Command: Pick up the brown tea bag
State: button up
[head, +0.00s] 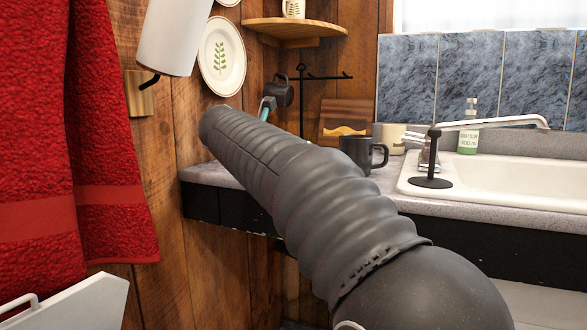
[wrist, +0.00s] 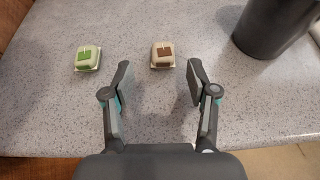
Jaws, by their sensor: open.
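In the wrist view the brown tea bag (wrist: 162,55), a small pale packet with a brown patch, lies flat on the speckled grey counter. My gripper (wrist: 159,70) is open and empty, with one finger to either side of the line to the brown tea bag. The bag appears just ahead of the fingertips, closer to the right one; I cannot tell the height gap. A similar tea bag with a green patch (wrist: 88,59) lies to the left, outside the left finger. In the head view my arm hides both tea bags and most of the gripper.
A dark mug (wrist: 272,25) stands right of the brown tea bag; a dark mug (head: 358,153) also shows in the head view. A mug stand (head: 302,90), wooden board (head: 345,112) and white sink (head: 500,185) are nearby.

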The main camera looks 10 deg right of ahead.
jog(key=shift+d+r+x, duration=0.1)
jog(key=shift+r+x, duration=0.05)
jog(key=shift+x, duration=0.9)
jog(key=shift+d+r+x, duration=0.1)
jog(key=shift+x, duration=0.9)
jog(key=shift+d+r+x, duration=0.1)
jog(key=shift+r+x, duration=0.05)
jog(key=shift+x, duration=0.9)
jog(key=c, duration=0.8)
